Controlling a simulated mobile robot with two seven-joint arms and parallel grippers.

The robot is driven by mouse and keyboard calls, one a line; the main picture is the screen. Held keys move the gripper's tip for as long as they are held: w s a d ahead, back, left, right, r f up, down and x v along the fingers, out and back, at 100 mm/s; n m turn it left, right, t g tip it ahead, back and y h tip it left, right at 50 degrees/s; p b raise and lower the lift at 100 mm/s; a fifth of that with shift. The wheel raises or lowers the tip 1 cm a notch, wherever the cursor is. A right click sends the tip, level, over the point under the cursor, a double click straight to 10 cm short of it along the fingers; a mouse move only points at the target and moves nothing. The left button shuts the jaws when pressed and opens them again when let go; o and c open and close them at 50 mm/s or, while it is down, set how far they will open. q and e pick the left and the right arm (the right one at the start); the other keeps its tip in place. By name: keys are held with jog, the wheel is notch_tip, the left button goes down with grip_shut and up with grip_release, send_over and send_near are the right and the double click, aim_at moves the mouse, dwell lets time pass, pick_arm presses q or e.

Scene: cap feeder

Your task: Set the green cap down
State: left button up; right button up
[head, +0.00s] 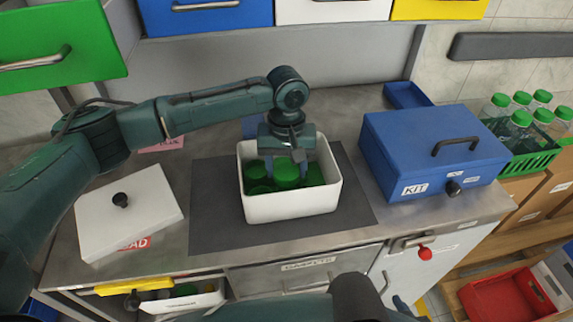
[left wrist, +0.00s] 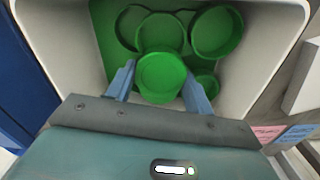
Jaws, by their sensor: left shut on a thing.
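My left gripper (head: 286,170) points down into a white open bin (head: 292,208) and is shut on a green cap (head: 287,174). In the left wrist view the held cap (left wrist: 162,78) sits between the two blue-grey fingers (left wrist: 160,85). It overlaps the view of other green caps (left wrist: 217,31) in the bin. Whether it touches them cannot be told. The bin's floor (left wrist: 112,70) looks green. My right gripper does not show; only part of my other arm shows at the bottom of the head view.
The bin stands on a dark mat (head: 215,225). A white lid (head: 145,215) with a black knob lies at left. A blue KIT box (head: 400,150) stands at right, near a green crate (head: 535,158) of capped bottles. Drawers overhang the back. The mat's left part is clear.

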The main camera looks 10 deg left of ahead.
aim_at(287, 170)
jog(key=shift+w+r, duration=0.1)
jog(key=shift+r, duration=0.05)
pick_arm(q)
jog(key=o, duration=0.9)
jog(key=shift+f, duration=0.1)
jog(key=shift+o, duration=0.2)
jog(key=shift+r, duration=0.35)
notch_tip(287, 170, up, 12)
jog(key=shift+f, duration=0.15)
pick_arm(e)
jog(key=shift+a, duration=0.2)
